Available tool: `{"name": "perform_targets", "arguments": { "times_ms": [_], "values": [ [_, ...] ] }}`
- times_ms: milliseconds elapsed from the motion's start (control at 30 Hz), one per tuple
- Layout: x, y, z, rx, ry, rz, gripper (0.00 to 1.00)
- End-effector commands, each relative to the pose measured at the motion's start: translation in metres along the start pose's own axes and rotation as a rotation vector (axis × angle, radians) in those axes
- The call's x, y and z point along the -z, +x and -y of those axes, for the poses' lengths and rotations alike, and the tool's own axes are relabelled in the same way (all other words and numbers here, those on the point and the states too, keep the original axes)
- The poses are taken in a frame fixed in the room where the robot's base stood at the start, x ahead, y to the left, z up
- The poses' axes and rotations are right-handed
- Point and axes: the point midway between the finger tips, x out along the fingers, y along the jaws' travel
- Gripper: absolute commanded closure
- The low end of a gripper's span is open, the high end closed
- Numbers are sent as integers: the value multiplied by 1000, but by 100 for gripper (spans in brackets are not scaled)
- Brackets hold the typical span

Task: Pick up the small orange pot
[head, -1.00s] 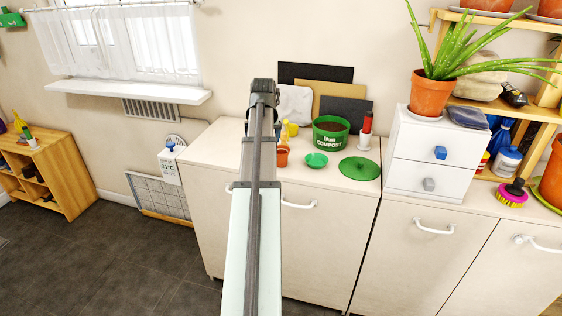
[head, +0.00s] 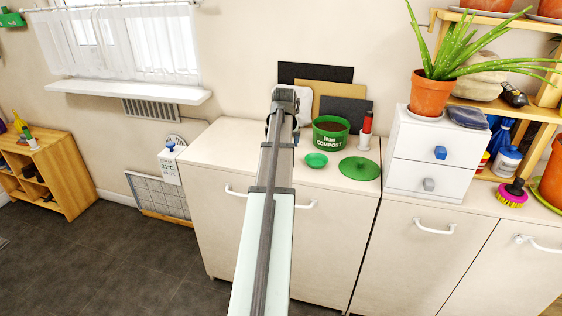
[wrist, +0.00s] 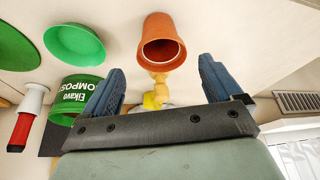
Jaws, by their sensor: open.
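The small orange pot (wrist: 162,42) shows in the wrist view, in the upper middle, with its open mouth towards the camera. My gripper (wrist: 160,82) is open, with its two blue fingers apart and nothing held between them. The pot appears beyond the gap between the fingertips, apart from both fingers. In the head view my arm hides the pot, and the gripper's fingers are hidden too.
A green compost bin (head: 330,133), a small green dish (head: 316,160) and a green lid (head: 360,168) stand to the right on the cabinet top (head: 222,150). A yellow object (wrist: 152,101) lies between the fingers' outlines. A red-handled tool (head: 366,124) stands farther right.

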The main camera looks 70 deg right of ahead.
Motion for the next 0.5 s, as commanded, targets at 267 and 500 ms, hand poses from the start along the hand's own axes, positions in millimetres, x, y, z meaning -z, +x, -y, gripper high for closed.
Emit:
{"name": "perform_targets", "arguments": {
  "times_ms": [267,500],
  "values": [
    [-1,10,0,0,0,1,8],
    [-4,35,3,0,0,2,8]
  ]
}}
